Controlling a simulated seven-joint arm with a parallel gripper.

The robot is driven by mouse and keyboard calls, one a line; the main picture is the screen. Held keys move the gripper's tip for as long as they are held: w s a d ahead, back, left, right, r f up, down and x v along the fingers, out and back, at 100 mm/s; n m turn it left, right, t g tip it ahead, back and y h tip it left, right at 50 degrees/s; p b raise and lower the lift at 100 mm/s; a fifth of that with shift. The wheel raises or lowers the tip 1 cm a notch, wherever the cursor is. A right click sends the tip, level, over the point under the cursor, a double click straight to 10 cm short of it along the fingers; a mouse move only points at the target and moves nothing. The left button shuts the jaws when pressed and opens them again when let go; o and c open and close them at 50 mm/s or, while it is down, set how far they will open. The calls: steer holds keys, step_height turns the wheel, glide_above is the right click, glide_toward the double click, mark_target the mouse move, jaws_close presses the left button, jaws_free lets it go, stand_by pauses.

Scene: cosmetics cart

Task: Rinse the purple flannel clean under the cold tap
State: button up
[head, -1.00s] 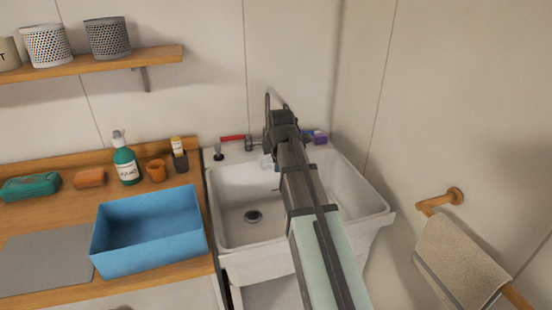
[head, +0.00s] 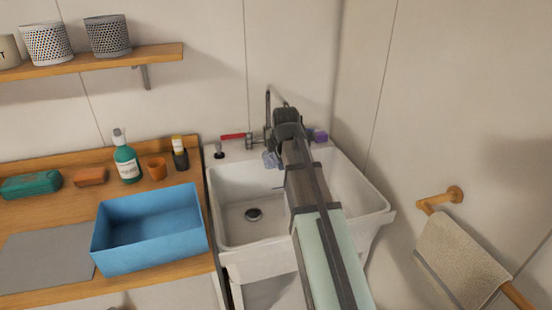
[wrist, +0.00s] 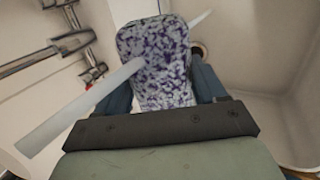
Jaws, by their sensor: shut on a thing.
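My gripper (wrist: 165,100) is shut on the purple flannel (wrist: 155,60), which is mottled with whitish patches and sticks out beyond the fingers. In the head view my gripper (head: 285,135) is over the back of the white sink, by the tap (head: 268,105), and a pale bluish bit of the flannel (head: 270,159) shows at its left. A pale, see-through strip that looks like running water (wrist: 85,105) crosses the wrist view and meets the flannel. Metal tap pipework (wrist: 62,50) is at upper left there. The cold handle cannot be made out behind my gripper.
The white sink (head: 225,180) has a dark drain (head: 254,214). A red handle (head: 233,136) and a small purple block (head: 320,136) are at its back ledge. A blue bin (head: 150,255) stands on the counter at left. A towel (head: 455,260) hangs at right.

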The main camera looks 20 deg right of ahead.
steer(key=shift+s, duration=0.1)
steer(key=s+a, duration=0.1)
steer(key=s, duration=0.6)
steer(key=shift+s, duration=0.4)
steer(key=shift+a, duration=0.1)
stand_by(1.4)
steer(key=s+r, duration=0.4)
steer(key=s, duration=0.1)
steer(key=shift+a, duration=0.4)
stand_by(0.6)
